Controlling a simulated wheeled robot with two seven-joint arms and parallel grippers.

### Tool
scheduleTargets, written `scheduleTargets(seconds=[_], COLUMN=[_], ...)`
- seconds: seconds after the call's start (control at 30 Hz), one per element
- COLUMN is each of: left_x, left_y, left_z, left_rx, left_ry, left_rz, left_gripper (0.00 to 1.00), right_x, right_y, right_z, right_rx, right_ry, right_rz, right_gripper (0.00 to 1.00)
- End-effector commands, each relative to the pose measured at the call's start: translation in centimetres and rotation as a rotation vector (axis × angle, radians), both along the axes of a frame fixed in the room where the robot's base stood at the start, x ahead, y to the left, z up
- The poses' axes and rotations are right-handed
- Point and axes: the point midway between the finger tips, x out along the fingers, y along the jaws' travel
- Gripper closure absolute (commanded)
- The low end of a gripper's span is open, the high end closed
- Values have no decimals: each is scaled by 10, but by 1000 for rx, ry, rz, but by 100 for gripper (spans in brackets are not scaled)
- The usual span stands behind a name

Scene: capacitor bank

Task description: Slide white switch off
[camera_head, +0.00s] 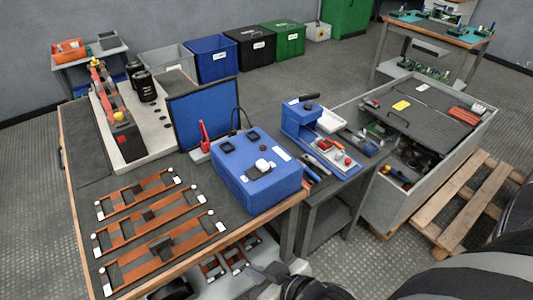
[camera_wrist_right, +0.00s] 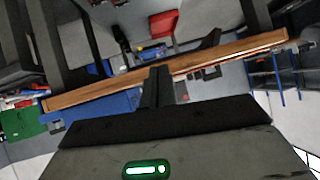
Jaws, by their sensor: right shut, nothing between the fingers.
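A blue box (camera_head: 258,188) stands at the right end of the workbench. On its top is a small white switch-like part (camera_head: 265,165) beside a dark plate; its exact position is too small to read. My right gripper (camera_head: 262,272) is low in front of the bench's front edge, apart from the blue box. In the right wrist view its fingers (camera_wrist_right: 157,86) are shut and empty, in front of the wooden bench edge (camera_wrist_right: 180,67). My left gripper is not in view.
Copper bar assemblies (camera_head: 150,220) lie on the bench left of the blue box. A dark blue panel (camera_head: 203,112) stands behind it. A tool tray (camera_head: 335,165) and a grey crate (camera_head: 440,170) stand to the right. More parts sit on a shelf below the bench.

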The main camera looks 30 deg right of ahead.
Motion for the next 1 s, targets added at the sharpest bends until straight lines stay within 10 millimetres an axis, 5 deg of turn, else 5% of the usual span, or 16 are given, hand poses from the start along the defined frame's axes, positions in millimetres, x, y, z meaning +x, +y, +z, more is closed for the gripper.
scheduleTargets(seconds=[0.27, 0.73, 1.0], left_x=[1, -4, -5], left_y=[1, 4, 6], left_z=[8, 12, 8], left_rx=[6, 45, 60], left_ry=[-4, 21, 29], left_rz=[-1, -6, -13], left_gripper=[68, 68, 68], right_x=[-2, -31, -3], right_y=[-10, -51, -73], right_z=[10, 45, 36], right_rx=[-52, -220, -212], right_ry=[98, 517, 628], right_rz=[2, 70, 294], right_gripper=[100, 100, 100])
